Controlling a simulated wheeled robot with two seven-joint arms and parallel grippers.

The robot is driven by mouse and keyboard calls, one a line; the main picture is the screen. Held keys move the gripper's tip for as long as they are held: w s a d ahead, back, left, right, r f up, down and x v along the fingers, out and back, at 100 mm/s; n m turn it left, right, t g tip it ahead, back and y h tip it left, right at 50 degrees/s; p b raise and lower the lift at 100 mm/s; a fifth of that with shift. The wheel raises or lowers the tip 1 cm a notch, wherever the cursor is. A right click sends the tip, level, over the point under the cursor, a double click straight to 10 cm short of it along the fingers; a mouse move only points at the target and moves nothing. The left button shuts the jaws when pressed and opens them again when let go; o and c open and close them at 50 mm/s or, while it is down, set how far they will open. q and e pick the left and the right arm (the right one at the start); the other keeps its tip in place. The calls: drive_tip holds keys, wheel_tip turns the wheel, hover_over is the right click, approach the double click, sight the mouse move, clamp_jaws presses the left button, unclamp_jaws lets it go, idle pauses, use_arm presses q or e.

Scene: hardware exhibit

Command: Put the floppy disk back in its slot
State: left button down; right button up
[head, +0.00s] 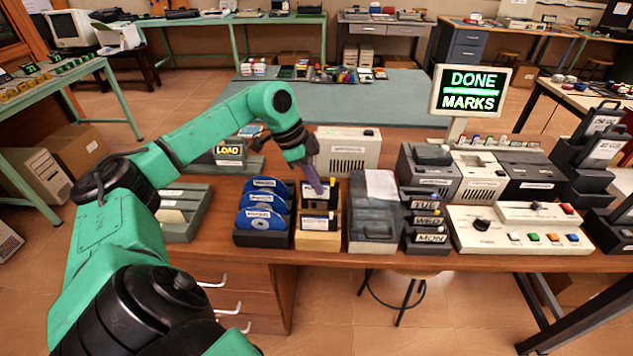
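My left gripper (316,180) reaches down over a light wooden disk box (317,241) at the middle of the desk. A slim purple-grey shape shows at its tip; I cannot tell whether this is a finger or the edge of a held disk. The box holds dark floppy disks (317,223) with pale labels, standing in rows. The gripper tip is close to the rear row, and I cannot tell whether it touches. The finger gap is too small to see. My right gripper is not in view.
A holder with blue discs (262,219) stands left of the box, and a grey case (375,212) stands right. Behind is a beige drive unit (347,151). Farther right are dark day-labelled holders (428,238), a button panel (520,230) and a monitor reading DONE MARKS (470,91).

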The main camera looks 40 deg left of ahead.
sight(323, 209)
use_arm(q)
drive_tip(key=shift+f+b, duration=1.65)
drive_tip(key=shift+f, duration=0.95)
drive_tip(key=c, duration=1)
unclamp_jaws()
wheel_tip(323, 209, up, 8)
drive_tip(key=p, duration=0.8)
drive_tip(key=shift+r, duration=0.15)
drive_tip(key=shift+f, duration=0.2)
